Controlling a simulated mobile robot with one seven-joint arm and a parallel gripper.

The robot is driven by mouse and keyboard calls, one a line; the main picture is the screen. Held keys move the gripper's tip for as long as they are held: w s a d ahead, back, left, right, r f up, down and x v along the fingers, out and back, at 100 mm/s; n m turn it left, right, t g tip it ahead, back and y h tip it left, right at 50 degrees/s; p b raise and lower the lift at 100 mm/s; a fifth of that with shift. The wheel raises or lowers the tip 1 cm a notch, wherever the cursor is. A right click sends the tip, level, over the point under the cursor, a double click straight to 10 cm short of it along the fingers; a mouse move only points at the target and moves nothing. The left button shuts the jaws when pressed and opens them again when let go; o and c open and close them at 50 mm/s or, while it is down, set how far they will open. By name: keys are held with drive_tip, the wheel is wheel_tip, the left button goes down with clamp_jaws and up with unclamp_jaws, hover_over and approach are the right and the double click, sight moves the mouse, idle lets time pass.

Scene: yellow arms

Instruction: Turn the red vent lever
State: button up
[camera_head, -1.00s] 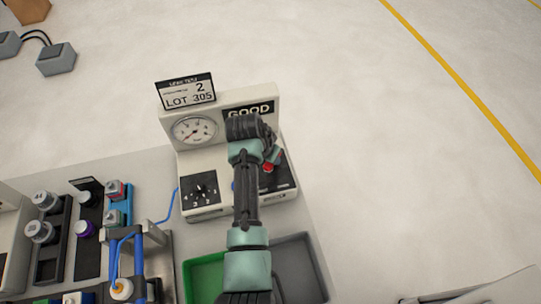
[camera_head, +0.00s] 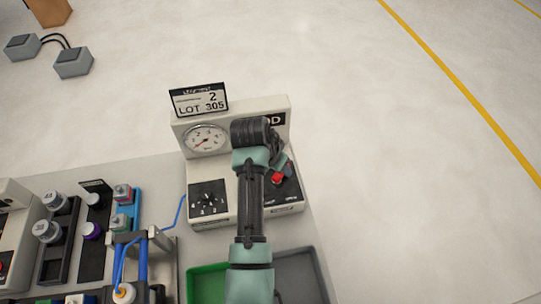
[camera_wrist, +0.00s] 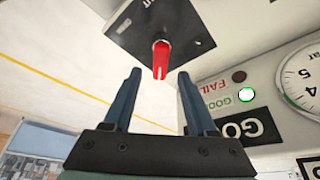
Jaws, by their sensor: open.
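The red vent lever (camera_wrist: 160,58) stands out from a black plate (camera_wrist: 178,28) at the top of the wrist view. It also shows as a small red piece (camera_head: 278,178) just right of my arm in the head view. My gripper (camera_wrist: 159,74) is open, with one dark blue finger on each side of the lever's free end in the picture. I see no contact, and cannot tell how deep the lever sits between the fingers. In the head view my wrist and arm hide most of the gripper.
The white test unit carries a pressure gauge (camera_head: 206,140), a numbered black dial (camera_head: 208,200) and a lot sign (camera_head: 199,100). A green bin (camera_head: 206,284) and a grey bin (camera_head: 299,275) lie in front. A green lamp (camera_wrist: 246,95) is lit. Racks crowd the left; the floor right is clear.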

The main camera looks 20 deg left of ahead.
drive_tip(key=b+v, duration=0.1)
drive_tip(key=v, duration=0.8)
drive_tip(key=shift+r, duration=0.35)
drive_tip(key=shift+s, duration=0.1)
drive_tip(key=w+d+r+t+y, duration=0.2)
drive_tip(key=w+r+t, duration=0.45)
drive_tip(key=r, duration=0.65)
drive_tip(key=d+r+n+t, duration=0.1)
drive_tip(key=d+r+t, duration=0.2)
drive_tip(key=r, duration=0.6)
drive_tip(key=d+r+n+t, duration=0.15)
drive_tip(key=r+t, duration=0.25)
drive_tip(key=r, duration=0.6)
drive_tip(key=s+d+r+t, duration=0.4)
drive_tip(key=s+r, duration=0.4)
drive_tip(key=r, duration=0.2)
drive_tip(key=s+d+r+t+h, duration=0.1)
drive_tip(key=s+d+r+t, duration=0.4)
drive_tip(key=r, duration=0.6)
drive_tip(key=s, duration=0.2)
drive_tip(key=shift+s, duration=0.35)
drive_tip(key=shift+r+t, duration=0.1)
drive_tip(key=shift+t, duration=0.15)
